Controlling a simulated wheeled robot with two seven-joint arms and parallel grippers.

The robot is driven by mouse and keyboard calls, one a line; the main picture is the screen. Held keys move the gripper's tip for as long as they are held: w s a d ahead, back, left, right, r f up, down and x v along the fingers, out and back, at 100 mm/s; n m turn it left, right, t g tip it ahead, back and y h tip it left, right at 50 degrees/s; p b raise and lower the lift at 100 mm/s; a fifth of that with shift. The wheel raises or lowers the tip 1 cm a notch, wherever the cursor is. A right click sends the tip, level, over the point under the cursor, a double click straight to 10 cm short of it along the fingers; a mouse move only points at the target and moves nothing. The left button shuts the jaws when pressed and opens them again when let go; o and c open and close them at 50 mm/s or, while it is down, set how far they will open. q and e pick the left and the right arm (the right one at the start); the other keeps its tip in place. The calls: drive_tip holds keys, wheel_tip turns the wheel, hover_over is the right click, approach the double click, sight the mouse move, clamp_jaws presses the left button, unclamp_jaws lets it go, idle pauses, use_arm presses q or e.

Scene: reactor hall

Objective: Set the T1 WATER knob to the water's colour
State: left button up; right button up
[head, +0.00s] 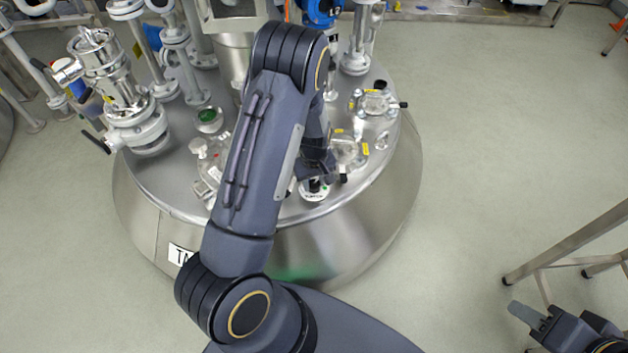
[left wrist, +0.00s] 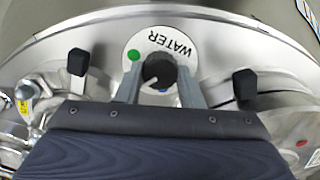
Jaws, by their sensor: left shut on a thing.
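The WATER dial (left wrist: 178,42) is a white round plate with black lettering and a green dot at its left side in the left wrist view. Its black knob (left wrist: 158,68) is between the two fingers of my left gripper (left wrist: 161,88), which is shut on it. A small pale mark shows on the knob; its exact pointing is hard to tell. In the head view my left gripper (head: 316,176) reaches down to the dial (head: 313,194) at the tank's front edge. My right gripper (head: 562,322) is at the lower right, away from the tank; its opening is unclear.
The steel tank lid (head: 172,186) carries a round green-looking glass (head: 208,117), clear fittings and a tall valve (head: 120,85). Two black handles (left wrist: 78,62) flank the dial in the left wrist view. A metal frame (head: 570,243) stands at the right; floor between is clear.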

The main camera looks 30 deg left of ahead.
sight(314, 184)
use_arm(q)
drive_tip(key=m, duration=0.6)
drive_tip(key=shift+b, duration=0.4)
drive_tip(key=shift+m, duration=2.8)
drive_tip(key=o, duration=1)
drive_tip(key=shift+c, duration=0.2)
drive_tip(key=shift+r, duration=0.15)
wheel_tip(314, 184, up, 6)
drive_tip(key=shift+r+p, duration=0.15)
drive_tip(key=shift+p, duration=0.5)
drive_tip(key=shift+r, duration=0.65)
